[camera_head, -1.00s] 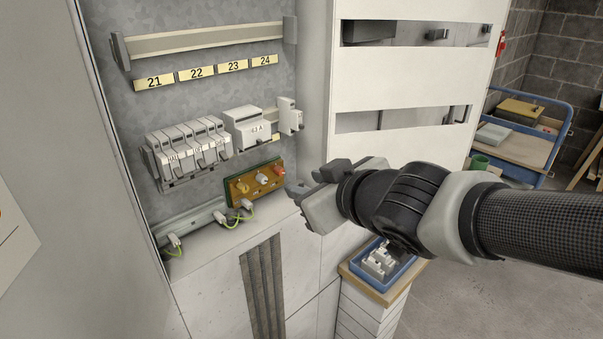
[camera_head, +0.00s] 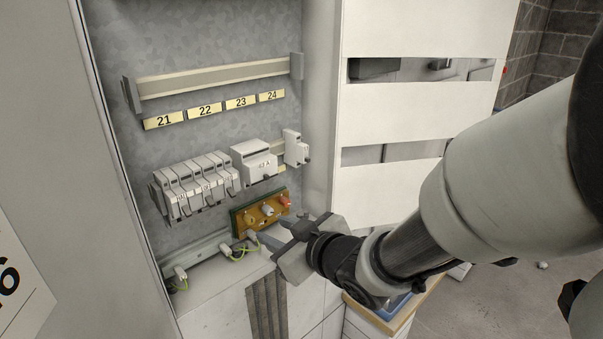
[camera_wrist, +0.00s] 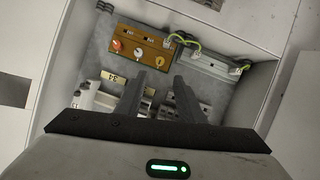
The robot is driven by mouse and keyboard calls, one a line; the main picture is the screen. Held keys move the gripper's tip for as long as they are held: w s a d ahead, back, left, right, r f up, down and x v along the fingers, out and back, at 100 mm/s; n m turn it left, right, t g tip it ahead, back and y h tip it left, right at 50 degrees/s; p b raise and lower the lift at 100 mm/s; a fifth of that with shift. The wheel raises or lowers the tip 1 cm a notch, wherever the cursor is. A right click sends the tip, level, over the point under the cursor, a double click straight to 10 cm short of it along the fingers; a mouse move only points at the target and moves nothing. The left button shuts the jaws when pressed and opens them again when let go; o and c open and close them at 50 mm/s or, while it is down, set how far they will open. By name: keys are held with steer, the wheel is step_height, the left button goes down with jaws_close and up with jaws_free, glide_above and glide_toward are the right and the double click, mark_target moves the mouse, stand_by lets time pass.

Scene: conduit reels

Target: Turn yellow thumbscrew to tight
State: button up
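The yellow thumbscrew (camera_head: 250,219) is the left knob on an orange-brown board low in the cabinet; part of it is hard to make out. In the wrist view the yellow thumbscrew (camera_wrist: 159,63) is at the board's right end, in line just beyond the fingertips. A white knob (camera_wrist: 138,52) and a red knob (camera_wrist: 117,44) sit beside it on the board (camera_wrist: 148,43). My gripper (camera_head: 282,230) is in front of the board's lower right. In the wrist view my gripper (camera_wrist: 160,78) has two dark fingers apart with nothing between them.
A row of grey breakers (camera_head: 196,184) and a larger white module (camera_head: 254,161) sit on a rail above the board. Green-yellow wires (camera_head: 238,253) hang at the board's lower left. The cabinet's side wall (camera_head: 321,110) stands at right. A blue tray (camera_head: 397,303) is below my arm.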

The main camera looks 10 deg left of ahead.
mark_target(252, 220)
steer(key=x, duration=1)
steer(key=shift+w+a+f, duration=0.15)
steer(key=shift+w, duration=0.1)
jaws_close()
